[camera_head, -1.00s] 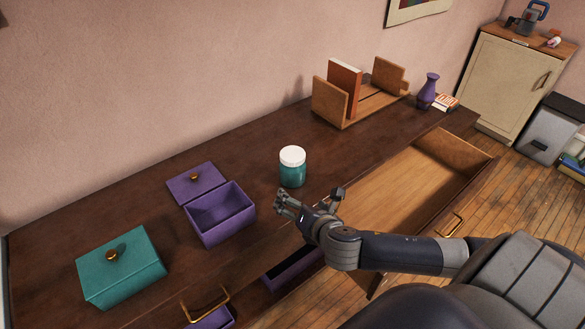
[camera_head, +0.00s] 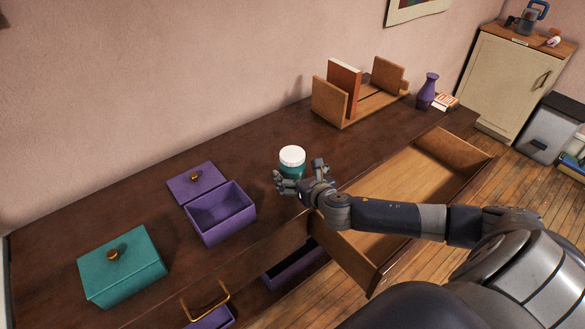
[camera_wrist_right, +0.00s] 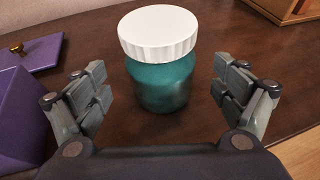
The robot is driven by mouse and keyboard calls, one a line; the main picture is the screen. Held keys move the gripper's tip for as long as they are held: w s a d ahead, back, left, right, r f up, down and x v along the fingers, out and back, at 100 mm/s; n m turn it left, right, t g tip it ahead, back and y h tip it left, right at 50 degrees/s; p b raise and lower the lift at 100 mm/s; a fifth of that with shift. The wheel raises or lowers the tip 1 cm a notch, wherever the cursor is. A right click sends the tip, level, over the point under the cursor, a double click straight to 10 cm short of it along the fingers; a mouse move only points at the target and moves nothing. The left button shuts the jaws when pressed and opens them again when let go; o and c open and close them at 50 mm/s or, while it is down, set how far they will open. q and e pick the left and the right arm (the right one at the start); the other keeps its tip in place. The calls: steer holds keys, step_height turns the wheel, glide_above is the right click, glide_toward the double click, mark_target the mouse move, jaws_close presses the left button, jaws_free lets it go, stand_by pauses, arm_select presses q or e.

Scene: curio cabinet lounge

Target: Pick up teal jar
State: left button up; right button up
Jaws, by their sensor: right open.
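The teal jar (camera_head: 291,168) with a white ridged lid (camera_head: 292,155) stands upright on the dark wooden dresser top. In the right wrist view the jar (camera_wrist_right: 161,84) is in the middle, a little beyond and between the fingers. My right gripper (camera_head: 300,180) is open and empty, close in front of the jar, and hides its lower part in the head view. Its fingers (camera_wrist_right: 160,95) are spread on either side of the jar, with gaps visible on both sides. My left gripper is not in view.
An open purple box (camera_head: 220,212) and its lid (camera_head: 196,183) lie left of the jar. A teal box (camera_head: 122,268) is at front left. A wooden book rack (camera_head: 330,101) and purple vase (camera_head: 428,91) stand behind. An open drawer (camera_head: 400,190) juts out at right.

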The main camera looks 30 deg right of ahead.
steer(key=x, duration=0.4)
steer(key=c, duration=1.4)
